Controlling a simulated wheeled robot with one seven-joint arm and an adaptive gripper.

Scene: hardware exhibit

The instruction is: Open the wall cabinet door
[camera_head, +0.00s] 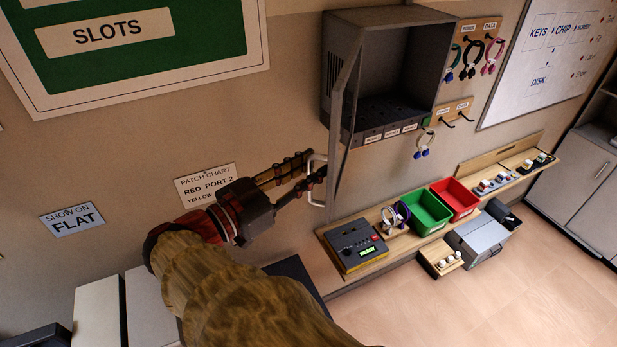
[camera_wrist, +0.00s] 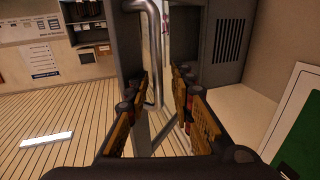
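The grey wall cabinet (camera_head: 392,62) hangs on the wall with its front open and its shelf of labelled slots visible. Its door (camera_head: 344,125) stands swung out at the cabinet's left side, seen nearly edge-on in the head view. The pale metal door handle (camera_head: 312,178) is on the door's outer face, and it shows as a bent bar in the wrist view (camera_wrist: 156,50). My gripper (camera_head: 313,172) is at the handle. In the wrist view my gripper (camera_wrist: 158,85) has its fingers apart, one on each side of the bar, with visible gaps.
A wooden shelf (camera_head: 333,272) below carries a keypad box (camera_head: 357,245), a green bin (camera_head: 425,212) and a red bin (camera_head: 456,199). Cables (camera_head: 470,58) hang right of the cabinet. Wall signs are behind my arm. Open floor (camera_head: 480,300) lies at lower right.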

